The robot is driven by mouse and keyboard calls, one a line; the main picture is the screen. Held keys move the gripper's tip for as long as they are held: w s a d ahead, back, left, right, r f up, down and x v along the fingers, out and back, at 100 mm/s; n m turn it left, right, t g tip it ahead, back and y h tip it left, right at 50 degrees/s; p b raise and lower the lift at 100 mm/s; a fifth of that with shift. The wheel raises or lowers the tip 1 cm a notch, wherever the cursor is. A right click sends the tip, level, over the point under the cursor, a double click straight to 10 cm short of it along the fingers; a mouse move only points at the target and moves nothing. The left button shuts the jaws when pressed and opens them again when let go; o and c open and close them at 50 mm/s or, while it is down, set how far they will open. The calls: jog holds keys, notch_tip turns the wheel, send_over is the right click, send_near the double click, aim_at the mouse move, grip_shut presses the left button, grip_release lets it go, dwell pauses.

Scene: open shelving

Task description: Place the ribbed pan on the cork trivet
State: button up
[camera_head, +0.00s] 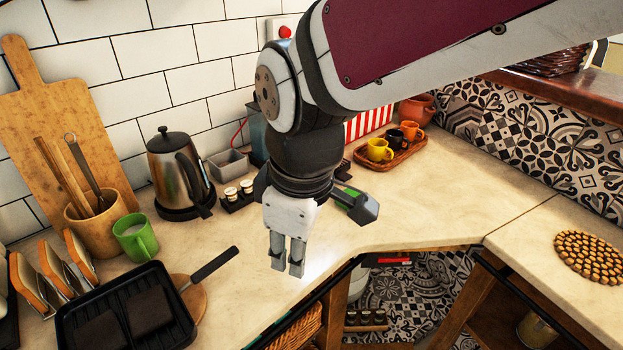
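The ribbed pan (72,322) is a black, square-sided pan on the counter at the lower left, with two dark flat pieces lying in it. A dark handle (215,263) points up and right beside it; I cannot tell for sure whether it belongs to the pan. The cork trivet (590,257) is a round brown mat of many cork ends, lying bare on the counter at the far right. My gripper (287,268) points down over the middle of the counter, apart from both. Its fingertips look close together and nothing shows between them; their true gap is unclear.
A round wooden board (195,303) lies by the pan. A toast rack (60,272), green mug (136,237), utensil pot (98,215) and kettle (177,170) stand behind. A tray (392,157) holds small cups. The counter's inner corner drops to open shelves; clear counter lies right of the tray.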

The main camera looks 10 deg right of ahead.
jog(key=s+d+r+m, duration=0.2)
jog(key=s+d+m, duration=0.2)
jog(key=d+m, duration=0.2)
jog(key=s+d+r+m+t, duration=0.1)
jog(key=s+d+r+m, duration=0.1)
jog(key=s+d+m, duration=0.3)
jog(key=d+m, duration=0.1)
jog(key=d, duration=0.2)
jog(key=shift+s+d+t+h, duration=0.2)
jog(key=shift+t+h, duration=0.1)
jog(key=shift+h, duration=0.1)
notch_tip(320, 180, up, 3)
jog(key=shift+f+t+p, duration=0.2)
jog(key=shift+t+p, duration=0.1)
jog(key=shift+p, duration=0.65)
